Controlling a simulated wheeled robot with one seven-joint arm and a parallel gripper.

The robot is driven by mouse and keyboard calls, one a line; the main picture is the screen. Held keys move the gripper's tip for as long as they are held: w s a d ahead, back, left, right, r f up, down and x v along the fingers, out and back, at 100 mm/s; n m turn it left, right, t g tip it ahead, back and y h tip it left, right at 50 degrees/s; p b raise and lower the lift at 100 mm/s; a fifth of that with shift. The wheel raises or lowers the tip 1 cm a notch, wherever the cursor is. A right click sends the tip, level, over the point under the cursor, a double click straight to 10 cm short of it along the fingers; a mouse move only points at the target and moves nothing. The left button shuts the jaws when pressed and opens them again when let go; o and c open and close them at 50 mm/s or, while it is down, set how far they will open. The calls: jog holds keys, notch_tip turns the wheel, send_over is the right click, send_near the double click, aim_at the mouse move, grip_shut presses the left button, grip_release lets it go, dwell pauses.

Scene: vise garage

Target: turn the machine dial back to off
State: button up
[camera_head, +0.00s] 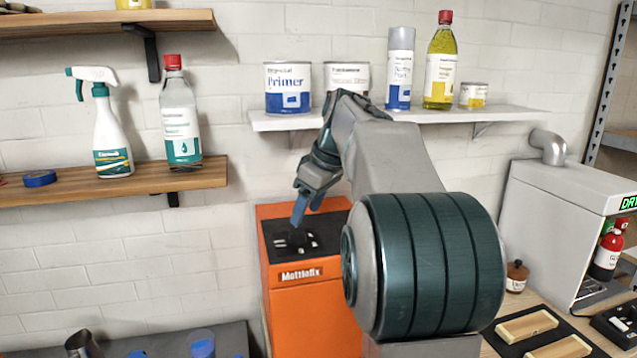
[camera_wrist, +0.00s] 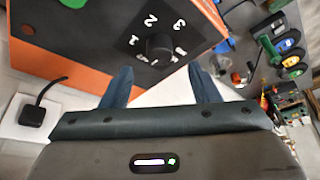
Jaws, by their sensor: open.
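The orange machine (camera_head: 312,318), labelled "Mottlefix", stands against the wall in the head view, with a black top panel. In the wrist view its orange body (camera_wrist: 85,62) frames the black panel (camera_wrist: 118,22) with white numerals, among them 2 and 3. The round black dial (camera_wrist: 159,46) sits on that panel beside the numerals; I cannot tell which mark it points to. My gripper (camera_head: 299,212) is above the machine's top in the head view. In the wrist view my gripper (camera_wrist: 160,86) is open and empty, its two blue fingers spread, with the dial beyond the gap between them.
A white shelf (camera_head: 510,113) with cans and bottles is behind my arm. A wooden shelf (camera_head: 140,183) holds a spray bottle (camera_head: 111,135) at left. A grey machine (camera_head: 555,215) stands at right. In the wrist view a green button (camera_wrist: 74,3) is on the orange machine.

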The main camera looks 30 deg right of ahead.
jog(key=v, duration=0.8)
